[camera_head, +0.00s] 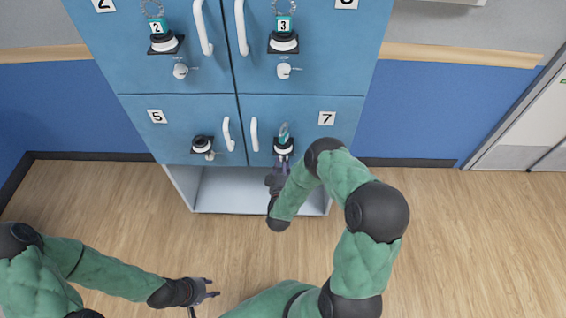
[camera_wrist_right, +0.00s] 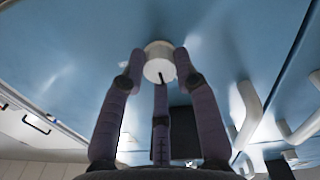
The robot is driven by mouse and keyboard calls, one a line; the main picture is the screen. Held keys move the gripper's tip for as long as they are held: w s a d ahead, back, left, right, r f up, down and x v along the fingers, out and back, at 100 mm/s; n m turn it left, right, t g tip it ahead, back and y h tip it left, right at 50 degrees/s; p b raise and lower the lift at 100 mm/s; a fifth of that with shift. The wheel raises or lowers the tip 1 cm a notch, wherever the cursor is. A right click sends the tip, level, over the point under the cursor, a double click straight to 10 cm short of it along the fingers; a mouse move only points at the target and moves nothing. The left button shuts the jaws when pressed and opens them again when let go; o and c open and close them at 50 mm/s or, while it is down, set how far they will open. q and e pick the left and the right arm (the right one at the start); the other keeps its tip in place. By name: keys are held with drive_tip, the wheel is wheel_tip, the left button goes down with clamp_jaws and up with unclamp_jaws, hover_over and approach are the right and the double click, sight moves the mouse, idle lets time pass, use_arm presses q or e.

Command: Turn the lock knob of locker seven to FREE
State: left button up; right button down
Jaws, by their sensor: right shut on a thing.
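Locker seven (camera_head: 345,105) is the lower right blue door, with a white "7" label (camera_head: 327,118) and a white handle (camera_head: 254,134) on its left side. My right gripper (camera_head: 283,163) is at the lower part of this door, below a black holder with a teal tag (camera_head: 284,135). In the right wrist view, the round white lock knob (camera_wrist_right: 158,63) sits between the fingers of my right gripper (camera_wrist_right: 157,75), which are shut on it. The gripper hides the knob in the head view, and its setting cannot be read. My left gripper (camera_head: 207,290) is open and empty, low over the floor.
Locker five (camera_head: 180,115) is beside locker seven on the left, with its own handle (camera_head: 228,134) and knob (camera_head: 201,144). Lockers two and three are above, with knobs and handles. An open white shelf space (camera_head: 235,190) lies below. The wooden floor (camera_head: 470,240) at right is clear.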

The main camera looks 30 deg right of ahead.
drive_tip(key=shift+m+y+b, duration=0.5)
drive_tip(key=shift+m+b, duration=0.9)
drive_tip(key=shift+m, duration=7.3)
drive_tip(key=c, duration=0.9)
unclamp_jaws()
drive_tip(key=shift+c, duration=0.2)
drive_tip(key=shift+s, duration=0.1)
